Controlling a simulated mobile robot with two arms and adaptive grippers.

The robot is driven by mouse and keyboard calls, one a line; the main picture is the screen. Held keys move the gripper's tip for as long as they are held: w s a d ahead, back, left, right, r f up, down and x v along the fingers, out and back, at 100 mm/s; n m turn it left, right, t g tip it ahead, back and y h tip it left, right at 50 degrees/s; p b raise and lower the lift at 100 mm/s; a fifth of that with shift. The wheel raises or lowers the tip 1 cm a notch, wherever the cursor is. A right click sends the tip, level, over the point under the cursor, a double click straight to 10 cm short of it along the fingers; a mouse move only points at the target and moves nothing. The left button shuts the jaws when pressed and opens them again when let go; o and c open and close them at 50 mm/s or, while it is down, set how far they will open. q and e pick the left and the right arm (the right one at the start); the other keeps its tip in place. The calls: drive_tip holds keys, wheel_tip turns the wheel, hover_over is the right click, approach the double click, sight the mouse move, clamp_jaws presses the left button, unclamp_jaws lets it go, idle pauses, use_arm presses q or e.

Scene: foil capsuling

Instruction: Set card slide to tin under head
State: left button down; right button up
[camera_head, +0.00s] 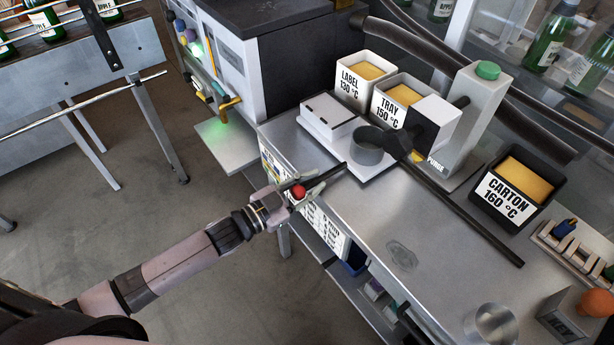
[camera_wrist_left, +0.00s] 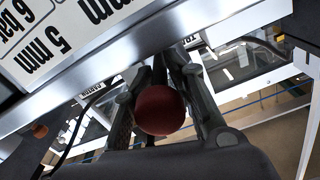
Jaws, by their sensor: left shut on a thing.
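My left gripper (camera_head: 308,189) reaches in from the left to the front edge of the steel bench. It is shut around a red ball knob (camera_head: 298,191). In the left wrist view the knob (camera_wrist_left: 160,110) sits between the two dark fingers. A white card (camera_head: 322,228) with printed lines is on the bench front, partly hidden by the gripper. In the wrist view, large print on the card (camera_wrist_left: 60,38) reads "6 bar", "5 mm" and "mm". I cannot make out the slide itself or which line it marks. My right gripper is not in view.
On the bench (camera_head: 370,225) stand bins marked LABEL (camera_head: 353,88), TRAY (camera_head: 387,108) and CARTON (camera_head: 503,197). A grey cup (camera_head: 367,147) and a grey post with a green button (camera_head: 487,70) stand near them. A white cabinet (camera_head: 235,60) is behind the gripper. Floor left of the bench is clear.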

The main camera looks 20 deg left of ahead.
sight(349, 227)
use_arm(q)
drive_tip(key=s+d+p, duration=0.1)
drive_tip(key=s+d, duration=0.1)
drive_tip(key=d, duration=0.1)
drive_tip(key=s+d, duration=0.3)
drive_tip(key=s+d+p, duration=0.1)
drive_tip(key=s+d, duration=0.1)
drive_tip(key=d, duration=0.1)
drive_tip(key=shift+s+f+p, duration=0.1)
drive_tip(key=shift+s+p, duration=0.05)
drive_tip(key=shift+p, duration=0.15)
drive_tip(key=shift+s+d, duration=0.45)
drive_tip(key=shift+d, duration=0.2)
drive_tip(key=shift+f, duration=0.1)
drive_tip(key=c, duration=1.6)
unclamp_jaws()
